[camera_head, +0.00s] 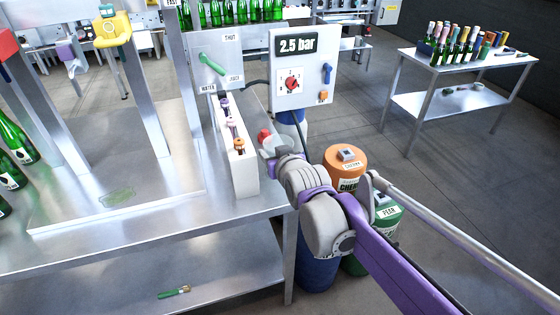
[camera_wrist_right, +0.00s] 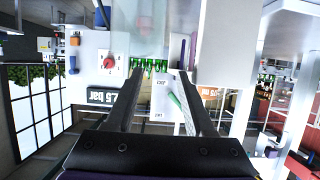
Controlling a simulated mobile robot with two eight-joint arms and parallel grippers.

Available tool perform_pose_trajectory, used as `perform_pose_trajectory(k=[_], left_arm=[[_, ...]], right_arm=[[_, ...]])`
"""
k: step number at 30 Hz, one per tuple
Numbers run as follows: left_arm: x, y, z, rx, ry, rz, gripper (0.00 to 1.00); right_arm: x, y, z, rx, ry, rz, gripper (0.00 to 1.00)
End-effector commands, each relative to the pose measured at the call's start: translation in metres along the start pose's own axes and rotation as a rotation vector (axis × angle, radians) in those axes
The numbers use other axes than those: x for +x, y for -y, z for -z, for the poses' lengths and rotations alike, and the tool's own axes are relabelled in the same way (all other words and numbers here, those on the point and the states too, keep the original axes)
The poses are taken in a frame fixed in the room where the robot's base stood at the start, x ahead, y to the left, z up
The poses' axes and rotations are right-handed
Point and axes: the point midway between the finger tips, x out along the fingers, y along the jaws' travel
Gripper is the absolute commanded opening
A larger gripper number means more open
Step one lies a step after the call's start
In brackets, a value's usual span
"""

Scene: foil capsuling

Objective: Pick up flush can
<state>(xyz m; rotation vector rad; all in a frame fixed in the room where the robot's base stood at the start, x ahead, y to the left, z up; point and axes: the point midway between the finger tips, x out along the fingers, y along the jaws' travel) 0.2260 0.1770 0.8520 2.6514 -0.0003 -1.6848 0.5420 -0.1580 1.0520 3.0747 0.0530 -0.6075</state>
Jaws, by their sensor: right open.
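No object in view is clearly marked as the flush can. A small red-topped object (camera_head: 264,135) stands at the table's right edge, beside my right wrist; I cannot tell whether it is the can. My right arm comes in from the lower right of the head view, and its wrist covers what lies behind it. In the wrist view my right gripper (camera_wrist_right: 158,72) is open, its two dark fingers apart with nothing held between them. Green bottles and a panel show in the distance beyond the fingertips. My left gripper is not in view.
A white rack (camera_head: 243,172) with small fittings stands on the steel table (camera_head: 150,238), near its right edge. A 2.5 bar panel (camera_head: 306,85) rises behind. An orange keg (camera_head: 345,176) and a green keg (camera_head: 388,214) stand on the floor beside my right arm.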

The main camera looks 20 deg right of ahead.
Motion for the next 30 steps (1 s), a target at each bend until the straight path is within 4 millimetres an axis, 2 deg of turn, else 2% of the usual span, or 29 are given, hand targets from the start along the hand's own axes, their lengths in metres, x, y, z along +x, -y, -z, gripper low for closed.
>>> perform_pose_trajectory(k=[3,11,19,23,29,30], left_arm=[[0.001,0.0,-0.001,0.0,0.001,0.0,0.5],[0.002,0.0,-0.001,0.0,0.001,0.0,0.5],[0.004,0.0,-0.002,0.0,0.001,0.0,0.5],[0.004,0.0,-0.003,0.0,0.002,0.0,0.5],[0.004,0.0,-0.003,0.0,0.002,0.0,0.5],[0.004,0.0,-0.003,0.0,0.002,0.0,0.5]], right_arm=[[0.019,0.0,0.0,0.0,0.001,0.0,0.54],[0.038,-0.001,-0.002,0.001,0.001,-0.001,0.54],[0.075,-0.004,-0.005,0.0,0.002,0.0,0.54],[0.082,-0.004,-0.005,0.0,0.002,-0.001,0.54],[0.082,-0.004,-0.005,0.0,0.002,-0.001,0.54],[0.082,-0.004,-0.005,0.0,0.002,-0.001,0.5]])
